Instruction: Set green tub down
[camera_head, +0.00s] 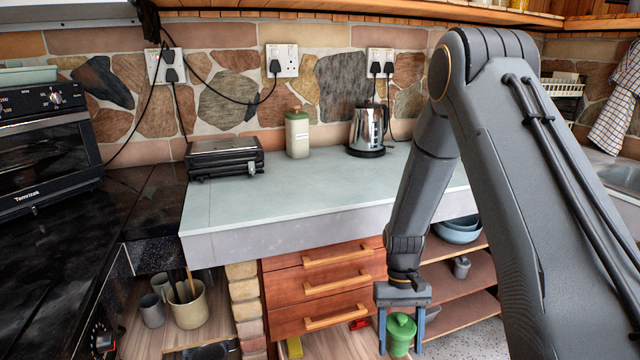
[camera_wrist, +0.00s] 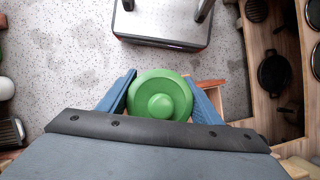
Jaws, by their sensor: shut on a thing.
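The green tub (camera_head: 400,334) with a knobbed lid hangs between the fingers of my gripper (camera_head: 401,335), low in front of the drawers and below the counter. In the wrist view the tub (camera_wrist: 160,96) shows from above, its round lid upright and centred. The blue fingers of my gripper (camera_wrist: 161,98) touch or nearly touch it on both sides, shut on it. The tub's lower part is hidden in the wrist view.
The pale counter top (camera_head: 300,190) has broad clear room at its middle and front. A black grill (camera_head: 224,158), a cream canister (camera_head: 297,135) and a steel kettle (camera_head: 367,130) stand along its back. Wooden drawers (camera_head: 325,285) and open shelves (camera_head: 470,285) lie below.

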